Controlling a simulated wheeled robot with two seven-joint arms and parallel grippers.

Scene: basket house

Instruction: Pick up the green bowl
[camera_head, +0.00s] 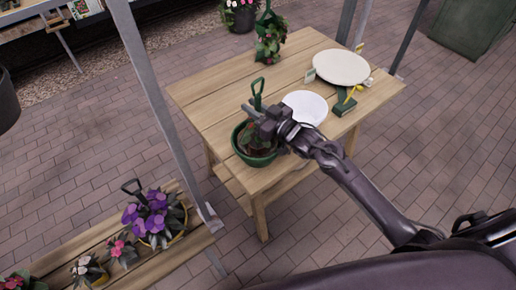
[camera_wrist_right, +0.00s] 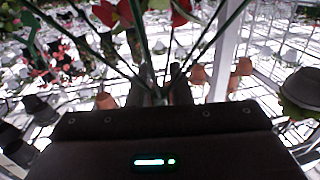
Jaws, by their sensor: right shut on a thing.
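The green bowl (camera_head: 256,160) is at the front left corner of the wooden table, with a leafy plant inside. A green loop-shaped handle (camera_head: 257,93) rises above it. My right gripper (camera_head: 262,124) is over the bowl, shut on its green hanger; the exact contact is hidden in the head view. In the right wrist view, thin green strands (camera_wrist_right: 205,45) run in toward the dark fingers (camera_wrist_right: 165,92), with red flowers (camera_wrist_right: 112,12) near the top. I cannot tell whether the bowl touches the table. My left gripper is not in view.
On the table (camera_head: 225,85) are a white plate (camera_head: 305,107), a larger cream plate (camera_head: 342,67), a green item (camera_head: 343,104) and another potted plant (camera_head: 269,45). A metal post (camera_head: 150,80) stands left of the table. A lower bench (camera_head: 185,246) holds flowers.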

